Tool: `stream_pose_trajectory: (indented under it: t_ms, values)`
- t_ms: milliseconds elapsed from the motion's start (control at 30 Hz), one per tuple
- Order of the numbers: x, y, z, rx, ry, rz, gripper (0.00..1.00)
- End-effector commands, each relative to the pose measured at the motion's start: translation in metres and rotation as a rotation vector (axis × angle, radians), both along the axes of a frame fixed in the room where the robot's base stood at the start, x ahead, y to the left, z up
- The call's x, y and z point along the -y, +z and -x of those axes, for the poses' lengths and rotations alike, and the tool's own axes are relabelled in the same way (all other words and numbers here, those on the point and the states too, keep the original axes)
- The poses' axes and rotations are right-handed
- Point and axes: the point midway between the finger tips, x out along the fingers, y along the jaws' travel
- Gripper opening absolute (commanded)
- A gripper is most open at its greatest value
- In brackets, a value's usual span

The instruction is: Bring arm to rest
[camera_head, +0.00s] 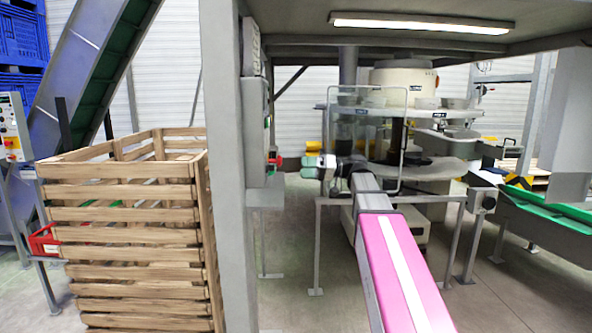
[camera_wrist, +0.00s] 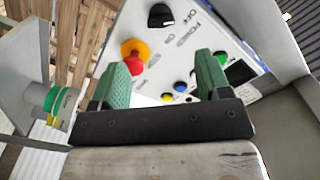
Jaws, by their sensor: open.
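My gripper (camera_head: 312,162) is at the end of my outstretched arm, near the middle of the head view, just right of a grey post. In the wrist view my gripper (camera_wrist: 162,68) shows two green fingers spread apart with nothing held between them. Beyond the fingers is a white control panel (camera_wrist: 180,45) with a black knob (camera_wrist: 161,15), a red button on a yellow base (camera_wrist: 133,55) and several small coloured buttons. In the head view the grey control box (camera_head: 255,130) is on the post, seen edge-on. I cannot tell the gap between fingers and panel.
The grey post (camera_head: 226,150) stands left of my gripper. A wooden slatted crate (camera_head: 130,230) stands further left. A machine with a round table (camera_head: 425,170) is behind my arm, with metal legs and rails around it. A green conveyor (camera_head: 560,215) is at the right. A lit canopy (camera_head: 420,23) hangs overhead.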

Motion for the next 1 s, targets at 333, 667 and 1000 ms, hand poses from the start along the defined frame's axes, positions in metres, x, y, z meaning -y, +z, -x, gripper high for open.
stream_pose_trajectory:
  t_ms: [333,667,1000]
  values:
    - [0.008,0.0,0.0,0.0,0.001,0.001,0.7]
    - [-0.002,-0.061,0.005,-0.118,-0.05,0.128,0.7]
    - [0.0,-0.258,0.045,-0.466,-0.248,0.602,0.7]
